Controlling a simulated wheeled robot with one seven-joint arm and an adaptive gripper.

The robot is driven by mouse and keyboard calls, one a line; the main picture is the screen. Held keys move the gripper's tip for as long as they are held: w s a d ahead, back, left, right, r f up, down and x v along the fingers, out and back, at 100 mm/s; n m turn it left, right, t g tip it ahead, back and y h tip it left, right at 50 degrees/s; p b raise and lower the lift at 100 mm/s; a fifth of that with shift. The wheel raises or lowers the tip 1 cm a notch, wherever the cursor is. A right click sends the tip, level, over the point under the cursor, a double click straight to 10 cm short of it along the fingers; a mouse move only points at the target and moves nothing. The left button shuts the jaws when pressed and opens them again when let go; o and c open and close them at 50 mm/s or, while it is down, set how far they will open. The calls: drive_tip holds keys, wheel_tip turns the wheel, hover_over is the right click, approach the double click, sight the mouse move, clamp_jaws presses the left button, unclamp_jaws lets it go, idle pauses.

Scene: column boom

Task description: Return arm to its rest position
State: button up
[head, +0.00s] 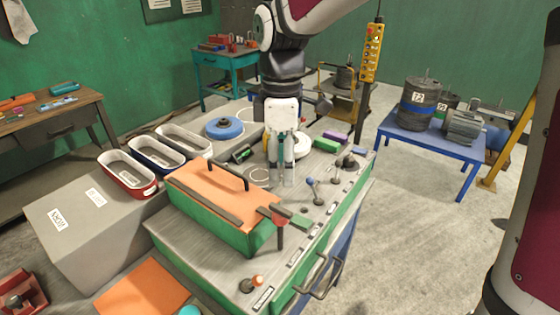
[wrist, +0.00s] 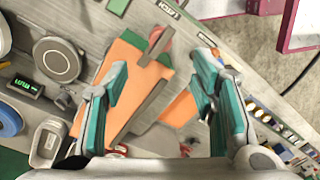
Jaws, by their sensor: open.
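My gripper (head: 281,178) points down above the grey bench top, just behind the orange-topped green box (head: 215,190). In the wrist view my gripper (wrist: 165,90) has its two teal fingers spread wide apart with nothing held between them. The orange top (wrist: 128,75) shows beyond and between the fingers. My arm comes down from the top of the head view and is bent at the elbow. I cannot tell the exact height of the fingertips above the bench.
Levers with knobs (head: 311,183) stand right of my gripper. Three oval bins (head: 128,172), a blue disc (head: 224,128) and a green display (head: 242,154) lie to the left. A blue table (head: 440,145) with weights and a motor stands right, beyond open floor (head: 420,240).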

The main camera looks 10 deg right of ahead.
drive_tip(key=s+d+r+m+t+b, duration=0.1)
drive_tip(key=s+d+r+m+t, duration=0.1)
drive_tip(key=s+d+m, duration=0.3)
drive_tip(key=s+d+r+m+t, duration=0.3)
drive_tip(key=s+d+m, duration=0.3)
drive_tip(key=s+m, duration=0.5)
drive_tip(key=shift+s+t+b, duration=0.2)
drive_tip(key=shift+t+b, duration=0.15)
drive_tip(key=shift+t, duration=0.25)
drive_tip(key=shift+d+r, duration=0.1)
drive_tip(key=shift+r, duration=0.05)
idle(0.3)
